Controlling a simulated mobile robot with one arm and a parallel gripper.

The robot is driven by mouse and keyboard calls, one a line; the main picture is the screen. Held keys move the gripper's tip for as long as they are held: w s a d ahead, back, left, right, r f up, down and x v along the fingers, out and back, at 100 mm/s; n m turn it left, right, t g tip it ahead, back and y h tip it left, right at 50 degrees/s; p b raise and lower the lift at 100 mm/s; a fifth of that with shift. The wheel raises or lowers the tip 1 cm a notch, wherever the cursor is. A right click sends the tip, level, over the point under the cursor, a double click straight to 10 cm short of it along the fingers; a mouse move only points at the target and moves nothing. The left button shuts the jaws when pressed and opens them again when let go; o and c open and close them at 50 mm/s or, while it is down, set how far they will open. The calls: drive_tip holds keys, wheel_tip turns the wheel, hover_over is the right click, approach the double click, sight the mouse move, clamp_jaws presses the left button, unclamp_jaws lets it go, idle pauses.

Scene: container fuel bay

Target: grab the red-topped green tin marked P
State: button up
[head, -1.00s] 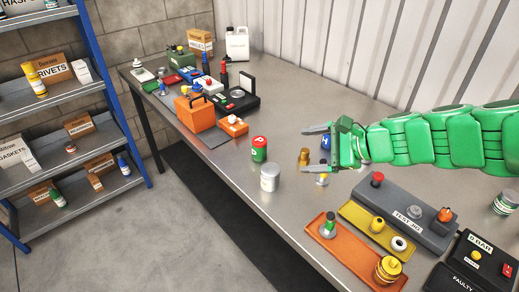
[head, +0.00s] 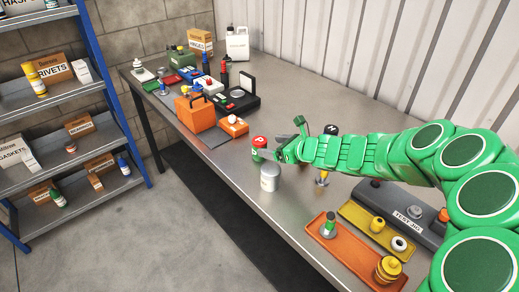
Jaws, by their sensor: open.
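The green tin with the red top (head: 259,148) stands upright on the steel bench, near the middle of the head view. A light letter shows on its red top. My gripper (head: 281,142) is open, close beside the tin on its right. One finger shows at the back; the nearer finger overlaps the tin's right edge in the picture. I cannot tell whether it touches the tin or whether the tin is between the fingers.
A dark-topped item (head: 331,129) is partly hidden behind my arm. An orange tray (head: 340,258) lies front right. Bare bench lies left of the silver tin.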

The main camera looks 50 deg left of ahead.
sight(259, 143)
drive_tip(key=shift+x, duration=1.3)
drive_tip(key=shift+w+x, duration=0.15)
drive_tip(key=shift+x, duration=1.15)
drive_tip(key=shift+w+x, duration=0.15)
drive_tip(key=shift+x, duration=1.15)
drive_tip(key=c, duration=1.2)
